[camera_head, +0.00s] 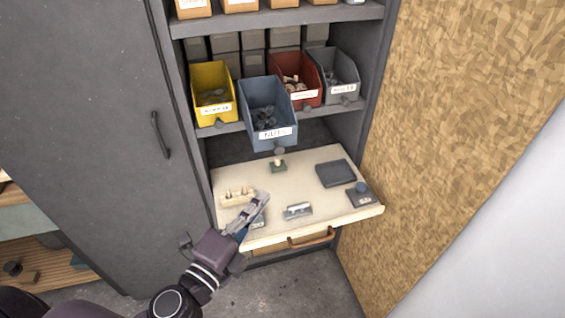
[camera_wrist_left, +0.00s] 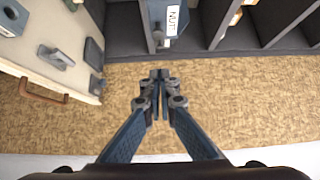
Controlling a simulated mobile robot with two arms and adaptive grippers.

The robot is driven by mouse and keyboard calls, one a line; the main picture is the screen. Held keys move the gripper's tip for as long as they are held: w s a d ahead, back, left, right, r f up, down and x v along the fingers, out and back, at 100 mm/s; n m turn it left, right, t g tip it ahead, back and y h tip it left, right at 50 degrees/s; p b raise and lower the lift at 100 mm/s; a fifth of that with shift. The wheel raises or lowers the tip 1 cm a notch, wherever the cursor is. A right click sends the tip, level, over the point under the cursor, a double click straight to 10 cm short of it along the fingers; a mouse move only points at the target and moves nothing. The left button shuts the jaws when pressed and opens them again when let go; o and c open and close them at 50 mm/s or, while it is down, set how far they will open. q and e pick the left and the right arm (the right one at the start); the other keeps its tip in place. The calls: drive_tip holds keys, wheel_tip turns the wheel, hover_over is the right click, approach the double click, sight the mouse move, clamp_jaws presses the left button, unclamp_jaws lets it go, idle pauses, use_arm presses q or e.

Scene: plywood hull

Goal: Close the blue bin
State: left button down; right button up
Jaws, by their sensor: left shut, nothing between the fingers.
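The blue bin (camera_head: 262,95), labelled NUTS, sits on the middle shelf between the yellow and red bins. It sticks out further over the shelf edge than the bins beside it, and grey nuts lie in it. A round dark knob (camera_head: 279,151) shows below its label. My left gripper (camera_head: 263,197) is shut and empty, over the front of the pull-out board, below the bin and apart from it. In the left wrist view the shut fingers (camera_wrist_left: 160,76) point toward the cabinet, and part of the blue bin (camera_wrist_left: 155,14) shows beyond them. My right gripper is not in view.
The pull-out board (camera_head: 330,214) holds a wooden block (camera_head: 237,196), a dark pad (camera_head: 335,173) and several small fittings. Yellow (camera_head: 212,77), red (camera_head: 306,70) and grey (camera_head: 328,58) bins flank the blue one. A chipboard panel (camera_head: 450,120) stands at the right.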

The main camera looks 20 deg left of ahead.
use_arm(q)
drive_tip(key=p, duration=0.5)
approach(283, 151)
drive_tip(key=w+d, duration=0.3)
drive_tip(key=w+a, duration=0.1)
drive_tip(key=w, duration=0.1)
drive_tip(key=shift+w+a+f, duration=0.15)
drive_tip(key=shift+w+a, duration=0.25)
